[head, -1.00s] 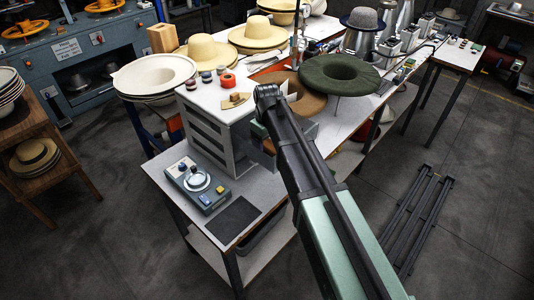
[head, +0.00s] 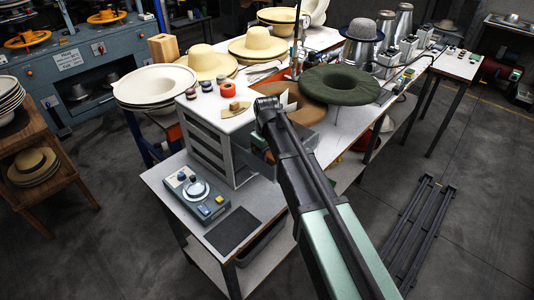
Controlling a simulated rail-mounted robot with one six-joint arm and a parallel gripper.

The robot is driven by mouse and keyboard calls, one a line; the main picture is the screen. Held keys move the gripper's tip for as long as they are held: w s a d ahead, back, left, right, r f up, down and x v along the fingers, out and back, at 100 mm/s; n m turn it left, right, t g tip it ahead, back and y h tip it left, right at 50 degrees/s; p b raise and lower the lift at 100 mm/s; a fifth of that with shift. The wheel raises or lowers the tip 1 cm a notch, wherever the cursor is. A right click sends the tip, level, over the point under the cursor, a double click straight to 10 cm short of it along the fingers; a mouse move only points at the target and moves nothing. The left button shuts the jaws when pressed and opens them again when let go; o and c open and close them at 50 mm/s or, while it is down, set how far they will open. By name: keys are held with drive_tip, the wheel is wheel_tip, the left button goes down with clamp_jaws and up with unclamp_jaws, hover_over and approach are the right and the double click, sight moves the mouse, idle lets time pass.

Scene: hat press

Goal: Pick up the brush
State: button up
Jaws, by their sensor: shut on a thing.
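I cannot make out a brush in the head view. My dark and green arm (head: 325,215) reaches from the lower right to a grey drawer cabinet (head: 213,153). Its bend is just right of the cabinet top, and a small green part of it shows below, in front of an open drawer (head: 303,137). My gripper's fingers are hidden behind the arm, so I cannot see what they hold. The arm also covers much of the drawer's inside.
Thread spools and a tan felt piece (head: 236,110) lie on the cabinet top. A control box (head: 196,194) and dark mat (head: 232,230) are on the table in front. A green hat (head: 340,84) stands close right of the arm; straw hats (head: 205,62) stand behind.

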wheel_tip(320, 180, up, 20)
drive_tip(key=p, duration=1.9)
drive_tip(key=shift+p, duration=0.3)
drive_tip(key=shift+f, duration=0.1)
